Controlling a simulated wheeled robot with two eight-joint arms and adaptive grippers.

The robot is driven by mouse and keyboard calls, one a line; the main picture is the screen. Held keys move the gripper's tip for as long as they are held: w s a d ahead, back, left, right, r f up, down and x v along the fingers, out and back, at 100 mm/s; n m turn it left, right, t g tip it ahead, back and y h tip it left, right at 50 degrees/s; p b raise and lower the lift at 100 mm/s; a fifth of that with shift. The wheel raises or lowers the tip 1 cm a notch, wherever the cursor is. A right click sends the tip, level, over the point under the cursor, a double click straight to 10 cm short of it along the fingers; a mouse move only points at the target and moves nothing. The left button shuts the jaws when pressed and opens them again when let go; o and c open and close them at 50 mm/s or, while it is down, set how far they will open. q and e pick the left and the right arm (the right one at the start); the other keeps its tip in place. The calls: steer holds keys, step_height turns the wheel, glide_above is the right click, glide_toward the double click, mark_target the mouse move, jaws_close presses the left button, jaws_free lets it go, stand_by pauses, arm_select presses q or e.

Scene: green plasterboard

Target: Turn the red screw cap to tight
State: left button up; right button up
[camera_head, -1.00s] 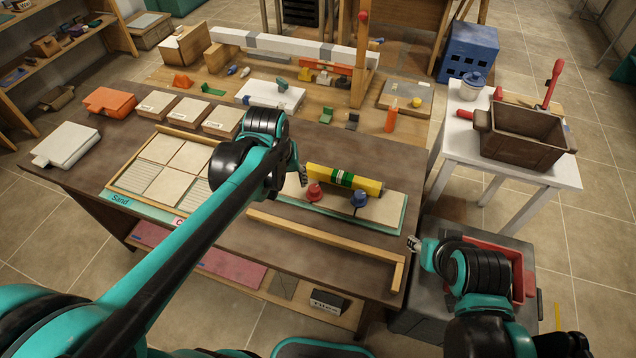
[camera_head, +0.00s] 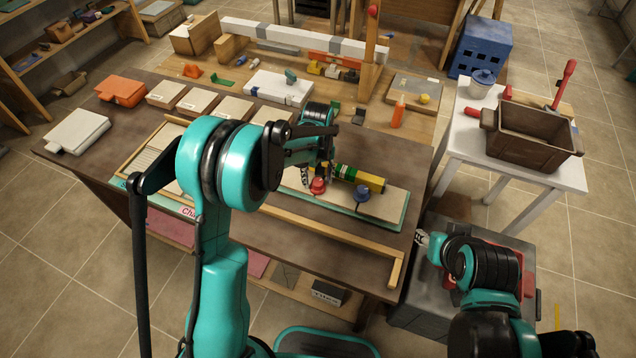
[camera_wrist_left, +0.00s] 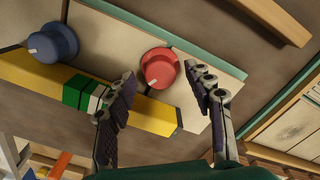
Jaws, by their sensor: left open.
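The red screw cap (camera_head: 318,186) sits on a pale board (camera_head: 397,205) with a green edge on the brown table. In the left wrist view the red cap (camera_wrist_left: 159,69) shows a white mark on its top. My left gripper (camera_head: 318,174) is right at the red cap. In the left wrist view the open fingers of that gripper (camera_wrist_left: 168,95) lie to either side of the cap's near side, with nothing between the pads. A blue cap (camera_head: 362,194) stands to the right on the same board. My right gripper (camera_head: 420,238) is off the table's right edge; its fingers are too small to read.
A yellow bar with a green and white band (camera_head: 369,181) lies behind the caps, close to my left fingers. A wooden rail (camera_head: 330,248) runs along the table front. A white side table with a brown crate (camera_head: 530,138) stands right.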

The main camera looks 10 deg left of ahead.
arm_select(q)
step_height(320, 180, down, 2)
steer(key=c, duration=1.2)
steer(key=shift+o, duration=0.2)
